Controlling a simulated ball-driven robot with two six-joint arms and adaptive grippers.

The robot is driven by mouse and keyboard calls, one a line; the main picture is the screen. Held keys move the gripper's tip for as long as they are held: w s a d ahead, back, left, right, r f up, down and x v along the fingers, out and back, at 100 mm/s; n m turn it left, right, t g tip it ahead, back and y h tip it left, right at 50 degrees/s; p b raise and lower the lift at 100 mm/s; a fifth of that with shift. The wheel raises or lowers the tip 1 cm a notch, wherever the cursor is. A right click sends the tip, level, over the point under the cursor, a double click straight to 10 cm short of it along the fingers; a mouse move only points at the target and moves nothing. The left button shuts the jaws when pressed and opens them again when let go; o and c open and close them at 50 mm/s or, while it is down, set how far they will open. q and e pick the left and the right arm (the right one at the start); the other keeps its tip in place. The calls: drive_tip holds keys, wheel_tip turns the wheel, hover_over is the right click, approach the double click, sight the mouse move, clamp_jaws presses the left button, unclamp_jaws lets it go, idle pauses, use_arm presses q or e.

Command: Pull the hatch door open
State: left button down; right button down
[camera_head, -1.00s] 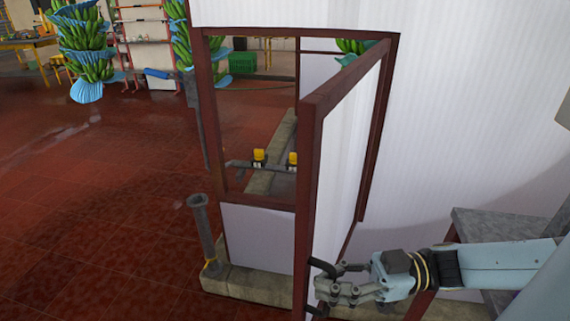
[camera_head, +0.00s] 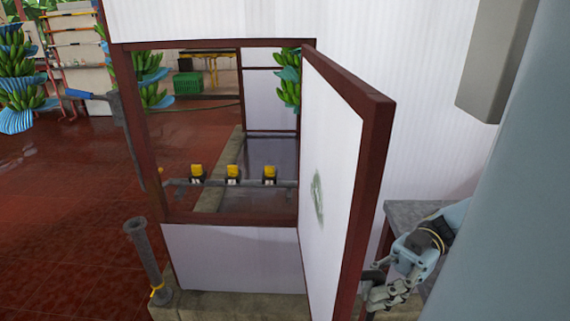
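The hatch door (camera_head: 328,170) is a white panel in a dark red-brown frame. It stands swung out wide from the hatch opening, with its free edge towards me. My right gripper (camera_head: 378,295) is low at the right, beside the door's outer face near the free edge. A dark piece (camera_head: 373,276) shows between its fingers and the door, perhaps the door handle. The door edge partly hides the fingertips, so their grip is unclear. My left gripper is out of view.
Through the opening a rail (camera_head: 215,183) carries yellow-topped fittings. A grey pipe post (camera_head: 146,255) stands at the left on a concrete kerb (camera_head: 210,304). A grey table (camera_head: 402,213) is behind my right gripper. Red tiled floor (camera_head: 70,230) lies clear at left.

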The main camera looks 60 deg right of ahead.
drive_tip(key=shift+w+d, duration=0.1)
drive_tip(key=shift+w, duration=0.05)
drive_tip(key=c, duration=1.3)
unclamp_jaws()
drive_tip(key=shift+c, duration=0.2)
drive_tip(key=v, duration=0.7)
drive_tip(key=shift+s+d, duration=0.25)
drive_tip(key=shift+s, duration=0.05)
